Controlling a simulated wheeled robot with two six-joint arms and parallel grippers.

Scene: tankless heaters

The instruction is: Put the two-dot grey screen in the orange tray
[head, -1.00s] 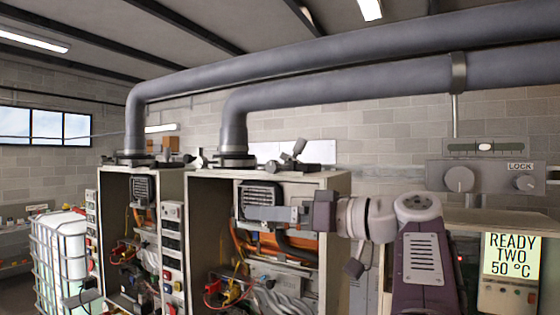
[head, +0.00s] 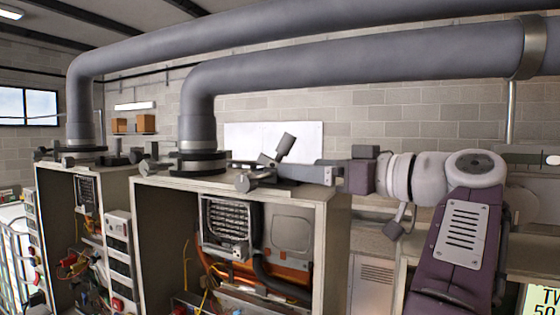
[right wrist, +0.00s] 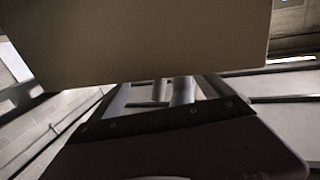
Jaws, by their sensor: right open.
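A grey grille panel (head: 228,228) is fitted in the upper part of the nearer open heater cabinet; I cannot make out two dots on it. An orange surface (head: 280,266) shows inside that cabinet, but I cannot tell whether it is a tray. My right gripper (head: 265,178) is open and points left, in line with the cabinet's top front edge and above the grille. I see nothing held in it. In the right wrist view, a pale flat slab fills the top, close to my dark gripper body. My left gripper is not in view.
Large pipes (head: 350,88) run overhead. A second open cabinet (head: 52,215) stands left. Part of a display (head: 542,300) shows at lower right.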

